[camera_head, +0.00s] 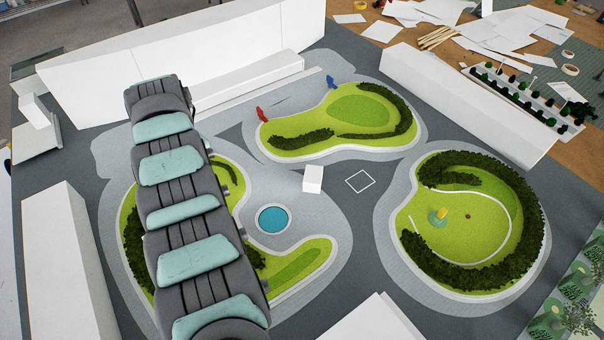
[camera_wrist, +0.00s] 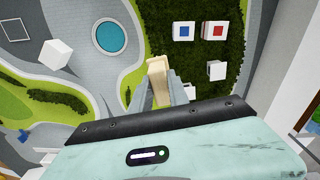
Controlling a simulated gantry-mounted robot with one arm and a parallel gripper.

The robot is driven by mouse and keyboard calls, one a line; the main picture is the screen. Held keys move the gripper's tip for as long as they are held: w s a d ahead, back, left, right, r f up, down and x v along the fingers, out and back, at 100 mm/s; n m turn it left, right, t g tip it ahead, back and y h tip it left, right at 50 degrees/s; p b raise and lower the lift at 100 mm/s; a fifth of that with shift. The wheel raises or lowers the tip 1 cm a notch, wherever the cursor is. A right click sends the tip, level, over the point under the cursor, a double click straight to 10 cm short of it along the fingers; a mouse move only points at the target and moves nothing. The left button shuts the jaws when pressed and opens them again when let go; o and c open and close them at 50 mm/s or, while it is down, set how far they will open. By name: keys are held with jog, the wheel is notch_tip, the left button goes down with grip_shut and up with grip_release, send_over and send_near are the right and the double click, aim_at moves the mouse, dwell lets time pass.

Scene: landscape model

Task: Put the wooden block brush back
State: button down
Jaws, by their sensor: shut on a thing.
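In the wrist view the wooden block brush (camera_wrist: 158,70) shows as a pale beige block between the two fingers of my gripper (camera_wrist: 162,90). My gripper is shut on it, above the border of dark green hedge and grey paving. The lower part of the brush is hidden by the gripper body. In the head view my arm covers the left part of the model, and the gripper and brush are hidden behind it.
A white cube (camera_head: 313,179) stands between the blue pond (camera_head: 273,219) and a white square outline (camera_head: 360,181). Blue-topped (camera_wrist: 184,31) and red-topped (camera_wrist: 215,31) white blocks stand over the hedge. A yellow piece (camera_head: 440,213) is on the right green. Long white buildings (camera_head: 470,100) edge the model.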

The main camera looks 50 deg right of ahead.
jog(key=s+d+f+p, duration=0.1)
jog(key=s+d, duration=0.3)
jog(key=d, duration=0.3)
jog(key=s+d+f+p, duration=0.2)
jog(key=s+d, duration=0.1)
jog(key=d, duration=0.5)
jog(key=shift+s+f+m, duration=0.3)
jog(key=shift+s, duration=0.1)
jog(key=shift+s+d+p, duration=0.2)
jog(key=shift+d+p, duration=0.05)
jog(key=shift+p, duration=0.05)
jog(key=s+d, duration=0.1)
jog(key=s+d+p, duration=0.1)
jog(key=d, duration=0.1)
jog(key=shift+s+d+f, duration=0.1)
jog(key=shift+s+f, duration=0.15)
jog(key=shift+f, duration=0.15)
jog(key=shift+d, duration=0.1)
jog(key=shift+s+d+f+p, duration=0.2)
jog(key=shift+s+d, duration=0.4)
jog(key=shift+s+d+f+p, duration=0.15)
jog(key=shift+s+d+p, duration=0.05)
jog(key=shift+s+d, duration=0.35)
